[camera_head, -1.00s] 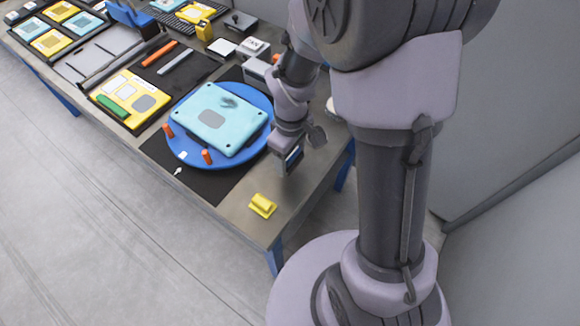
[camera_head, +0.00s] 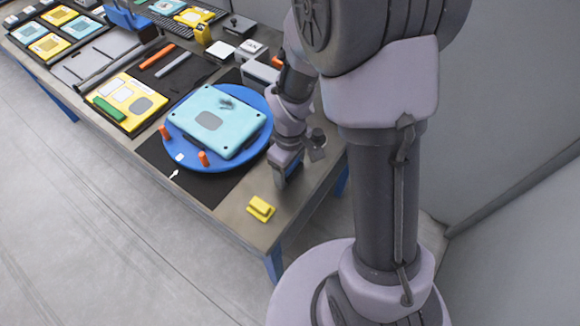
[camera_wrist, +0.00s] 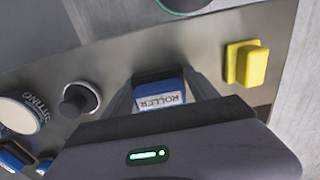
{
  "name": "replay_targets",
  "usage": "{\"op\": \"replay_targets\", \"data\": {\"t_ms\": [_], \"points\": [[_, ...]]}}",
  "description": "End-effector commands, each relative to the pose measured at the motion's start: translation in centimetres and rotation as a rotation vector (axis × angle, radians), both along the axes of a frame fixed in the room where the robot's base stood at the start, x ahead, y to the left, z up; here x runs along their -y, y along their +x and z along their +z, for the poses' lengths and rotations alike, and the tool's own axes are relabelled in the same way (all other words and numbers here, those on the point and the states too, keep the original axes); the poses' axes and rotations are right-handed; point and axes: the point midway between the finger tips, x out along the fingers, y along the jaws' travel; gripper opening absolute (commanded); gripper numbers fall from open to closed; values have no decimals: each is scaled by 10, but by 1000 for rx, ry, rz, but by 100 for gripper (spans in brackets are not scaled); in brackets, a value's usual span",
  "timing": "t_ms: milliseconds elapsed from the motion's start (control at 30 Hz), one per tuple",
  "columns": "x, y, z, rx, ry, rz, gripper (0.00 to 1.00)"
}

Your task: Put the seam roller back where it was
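The seam roller, a blue block with a white label reading "ROLLER" (camera_wrist: 160,98), sits between the two fingers of my gripper (camera_wrist: 165,90) in the wrist view. The fingers press on its sides, and its lower part is hard to see. In the head view my gripper (camera_head: 286,178) points down over the bare right end of the bench, beside the blue turntable. Only a sliver of the blue roller shows there, and I cannot tell whether it touches the bench top.
A yellow block (camera_head: 261,208) stands near the bench's front corner; it also shows in the wrist view (camera_wrist: 246,64). The blue turntable (camera_head: 176,148) carries a teal panel (camera_head: 225,125). A dark knob (camera_wrist: 80,101) and white round container (camera_wrist: 20,114) are left in the wrist view.

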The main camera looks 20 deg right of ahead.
Motion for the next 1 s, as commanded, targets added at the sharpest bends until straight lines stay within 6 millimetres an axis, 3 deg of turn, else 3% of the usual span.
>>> {"op": "replay_targets", "data": {"t_ms": [633, 767, 1000], "points": [[1, 1, 2, 1, 0, 0, 85], [1, 2, 26, 5, 0, 0, 85], [1, 2, 98, 6, 0, -1, 85]]}}
